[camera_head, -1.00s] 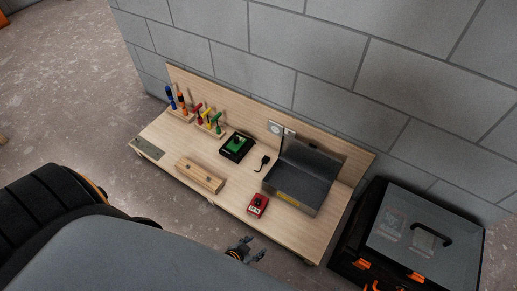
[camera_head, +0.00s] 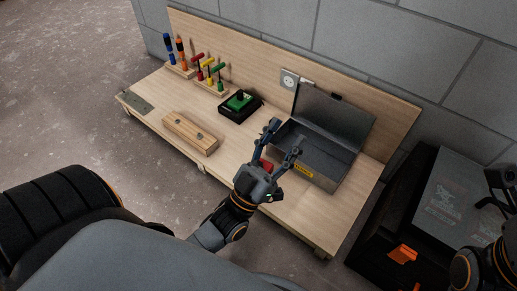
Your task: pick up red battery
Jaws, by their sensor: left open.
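The red battery (camera_head: 266,165) lies on the wooden workbench (camera_head: 318,222), left of the open metal toolbox (camera_head: 318,160). Most of it is hidden behind my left gripper, and only a bit of red shows. My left gripper (camera_head: 285,138) is over the bench at the battery, with its two fingers spread open and pointing away toward the toolbox. Nothing shows between the fingertips. I cannot tell whether the gripper touches the battery. Part of my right gripper (camera_head: 500,186) shows at the right edge, cut off by the frame.
A black charger with a green battery (camera_head: 239,101) stands behind and left of the gripper. A wooden box (camera_head: 190,132) lies at the front left, with screwdrivers (camera_head: 208,70) in racks behind it. A dark case (camera_head: 440,200) stands right of the bench.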

